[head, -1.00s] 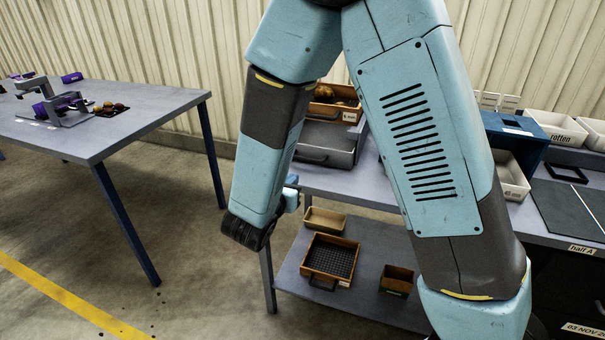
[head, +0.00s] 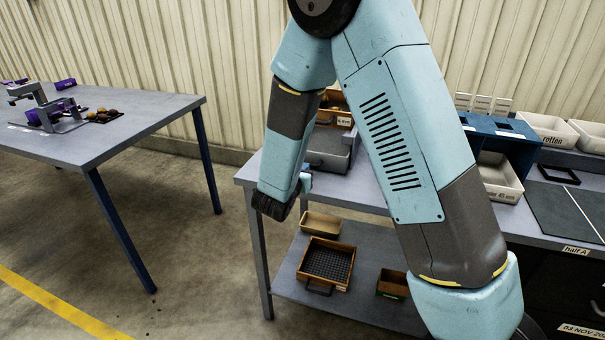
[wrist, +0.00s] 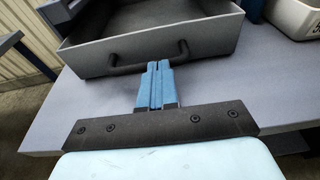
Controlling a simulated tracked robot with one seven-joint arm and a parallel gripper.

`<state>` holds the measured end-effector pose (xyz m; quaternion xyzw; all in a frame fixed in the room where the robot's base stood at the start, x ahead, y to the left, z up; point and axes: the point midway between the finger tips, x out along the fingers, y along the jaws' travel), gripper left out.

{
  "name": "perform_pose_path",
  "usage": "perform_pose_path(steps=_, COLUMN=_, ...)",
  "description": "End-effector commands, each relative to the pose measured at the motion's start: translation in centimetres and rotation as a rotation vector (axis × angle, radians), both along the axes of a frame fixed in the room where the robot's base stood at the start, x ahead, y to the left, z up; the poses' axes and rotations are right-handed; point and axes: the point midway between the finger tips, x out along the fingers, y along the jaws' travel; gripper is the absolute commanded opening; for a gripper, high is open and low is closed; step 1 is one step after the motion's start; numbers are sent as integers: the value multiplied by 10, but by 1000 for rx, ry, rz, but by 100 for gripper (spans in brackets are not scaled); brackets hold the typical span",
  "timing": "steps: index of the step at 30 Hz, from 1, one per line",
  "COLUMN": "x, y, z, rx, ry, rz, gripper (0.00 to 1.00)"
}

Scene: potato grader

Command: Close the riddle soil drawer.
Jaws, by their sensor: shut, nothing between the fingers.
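The riddle soil drawer (wrist: 205,46) is a grey open-topped tray with a black bar handle (wrist: 148,58) on its front. In the wrist view it stands out toward me, with much of its dark inside showing. In the head view the drawer (head: 327,150) shows on the bench below the wooden box, partly hidden by my arm. My gripper (wrist: 158,66) is shut and empty, its blue fingertips in front of the drawer front, just at the handle in the picture. I cannot tell whether they touch. In the head view my gripper is mostly hidden behind my arm.
The bench top (wrist: 75,108) is clear in front of the drawer. White bins (head: 497,177) and a blue stand (head: 505,135) are to the right. A lower shelf (head: 370,290) holds a sieve box (head: 327,264) and small trays. Another table (head: 130,125) stands left across open floor.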

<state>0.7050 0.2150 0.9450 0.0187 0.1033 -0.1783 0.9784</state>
Motion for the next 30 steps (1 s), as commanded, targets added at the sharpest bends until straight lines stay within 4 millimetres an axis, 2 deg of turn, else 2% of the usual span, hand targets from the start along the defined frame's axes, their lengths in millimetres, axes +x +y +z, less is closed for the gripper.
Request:
perform_pose_path(steps=11, x=2, y=-1, z=0, rx=1, ry=0, rz=-1, gripper=0)
perform_pose_path(steps=14, x=12, y=-5, z=0, rx=1, ry=1, rz=-4, gripper=0)
perform_pose_path(steps=21, x=53, y=-20, z=0, rx=0, ry=0, rz=-4, gripper=0)
perform_pose_path(steps=30, x=61, y=-23, z=1, rx=0, ry=-4, rz=-3, gripper=0)
